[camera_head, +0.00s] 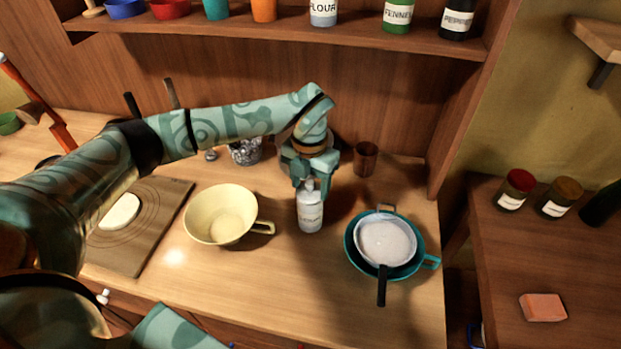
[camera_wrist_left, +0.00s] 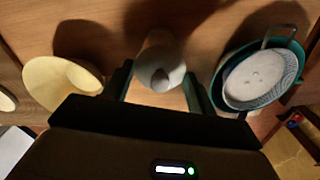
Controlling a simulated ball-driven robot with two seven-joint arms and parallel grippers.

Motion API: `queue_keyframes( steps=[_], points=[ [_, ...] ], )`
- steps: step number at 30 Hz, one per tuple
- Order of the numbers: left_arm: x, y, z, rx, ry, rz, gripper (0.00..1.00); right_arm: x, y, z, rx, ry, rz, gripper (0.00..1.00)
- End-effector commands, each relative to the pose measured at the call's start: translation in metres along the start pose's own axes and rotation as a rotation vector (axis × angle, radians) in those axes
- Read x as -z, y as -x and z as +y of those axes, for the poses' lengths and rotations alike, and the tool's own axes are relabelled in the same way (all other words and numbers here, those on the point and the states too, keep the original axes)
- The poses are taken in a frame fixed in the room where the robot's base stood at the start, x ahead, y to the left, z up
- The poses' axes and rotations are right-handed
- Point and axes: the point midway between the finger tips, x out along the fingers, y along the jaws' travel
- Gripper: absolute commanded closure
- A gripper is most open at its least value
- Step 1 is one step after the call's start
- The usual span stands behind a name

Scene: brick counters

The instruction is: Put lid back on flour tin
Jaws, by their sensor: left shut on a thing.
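The flour tin (camera_head: 323,14), pale with a FLOUR label, stands on the upper shelf at the top edge of the head view. Its top is cut off there, and I cannot pick out its lid. My left gripper (camera_head: 308,184) points down over the counter and is shut on the upper part of a white labelled bottle (camera_head: 310,214). The bottle is upright, at or just above the counter. In the left wrist view the bottle (camera_wrist_left: 160,62) shows between the two fingers (camera_wrist_left: 158,88). My right gripper is not in view.
A cream colander-like bowl (camera_head: 222,214) stands left of the bottle. A teal pan (camera_head: 421,262) holding a white strainer (camera_head: 385,240) is on the right. A brown cup (camera_head: 365,158) stands behind. A board (camera_head: 128,242) lies left. The front middle counter is clear.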

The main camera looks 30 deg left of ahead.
Motion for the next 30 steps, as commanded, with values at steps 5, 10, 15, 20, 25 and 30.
queue_keyframes(
  steps=[5, 10, 15, 20, 25, 30],
  points=[
    [0.0, -0.0017, -0.0001, 0.0, 0.0, 0.0, 0.64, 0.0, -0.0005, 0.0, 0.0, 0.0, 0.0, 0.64],
    [-0.0001, -0.0014, -0.0002, 0.001, 0.0, 0.0, 0.64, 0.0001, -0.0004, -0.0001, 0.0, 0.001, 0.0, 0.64],
    [-0.0001, -0.0013, -0.0002, 0.001, 0.0, 0.0, 0.64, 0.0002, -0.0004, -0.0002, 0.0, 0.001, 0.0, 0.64],
    [-0.0002, -0.0006, -0.0002, 0.0, 0.001, 0.0, 0.64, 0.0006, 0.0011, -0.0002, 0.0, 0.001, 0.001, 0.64],
    [-0.0006, 0.0001, -0.0003, 0.001, 0.001, -0.001, 0.64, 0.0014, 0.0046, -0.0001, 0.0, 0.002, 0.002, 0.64],
    [-0.0006, -0.001, -0.0004, 0.001, 0.001, 0.0, 0.64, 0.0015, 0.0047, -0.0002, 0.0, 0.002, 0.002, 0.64]
  ],
)
